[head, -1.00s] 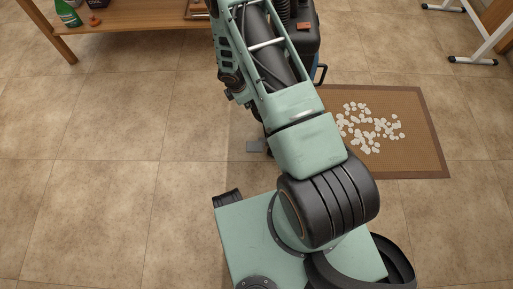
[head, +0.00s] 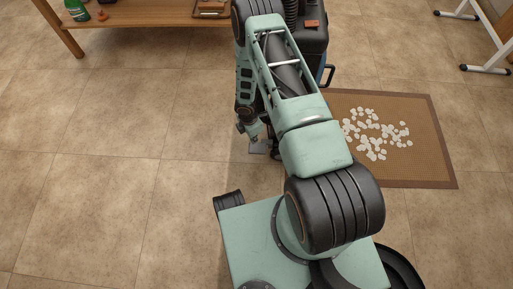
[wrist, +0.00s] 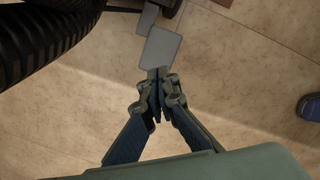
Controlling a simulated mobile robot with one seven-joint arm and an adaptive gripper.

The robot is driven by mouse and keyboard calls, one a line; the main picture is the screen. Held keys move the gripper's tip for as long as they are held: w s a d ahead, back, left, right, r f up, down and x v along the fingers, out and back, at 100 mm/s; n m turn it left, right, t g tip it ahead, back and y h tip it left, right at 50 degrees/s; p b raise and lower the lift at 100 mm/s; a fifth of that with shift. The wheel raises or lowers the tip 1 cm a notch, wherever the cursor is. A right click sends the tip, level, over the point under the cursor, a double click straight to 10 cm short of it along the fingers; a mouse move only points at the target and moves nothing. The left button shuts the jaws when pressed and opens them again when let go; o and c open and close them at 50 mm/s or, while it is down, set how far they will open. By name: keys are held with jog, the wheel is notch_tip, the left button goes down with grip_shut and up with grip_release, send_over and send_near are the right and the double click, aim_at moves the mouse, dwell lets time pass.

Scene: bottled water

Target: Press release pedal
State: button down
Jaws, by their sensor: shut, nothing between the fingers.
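The pedal is a flat grey plate low over the floor, at the foot of a dark machine (head: 312,45). In the head view the pedal (head: 259,147) shows just left of my arm. In the wrist view the pedal (wrist: 162,46) lies straight beyond my fingertips, with another grey piece behind it. My gripper (head: 250,130) points down close to the pedal, partly hidden by my arm. In the wrist view my gripper (wrist: 158,88) is shut and empty, its tips lined up with the pedal's near edge. I cannot tell whether they touch.
A brown mat (head: 436,165) with scattered white pieces (head: 375,134) lies to the right. A wooden table (head: 140,16) stands at the back left, a white-legged stand (head: 487,68) at the back right. The tiled floor at left is clear.

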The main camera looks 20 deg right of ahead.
aim_at(250, 151)
jog(key=shift+w+d+f+b, duration=0.1)
jog(key=shift+d+f+b, duration=0.1)
jog(key=shift+f+b, duration=1.25)
jog(key=shift+d+f+b, duration=0.15)
jog(key=shift+f+b, duration=0.65)
jog(key=shift+f, duration=1.25)
notch_tip(250, 151, down, 2)
jog(key=shift+f, duration=0.15)
jog(key=shift+s+a+r+p, duration=0.2)
jog(key=shift+s+a+r, duration=0.1)
jog(key=shift+a, duration=0.45)
jog(key=shift+s+a+r+p, duration=0.2)
jog(key=shift+a+r, duration=0.1)
jog(key=shift+a, duration=0.4)
jog(key=shift+w, duration=0.1)
notch_tip(250, 151, up, 12)
jog(key=a, duration=0.1)
jog(key=shift+s, duration=0.25)
jog(key=shift+w, duration=0.15)
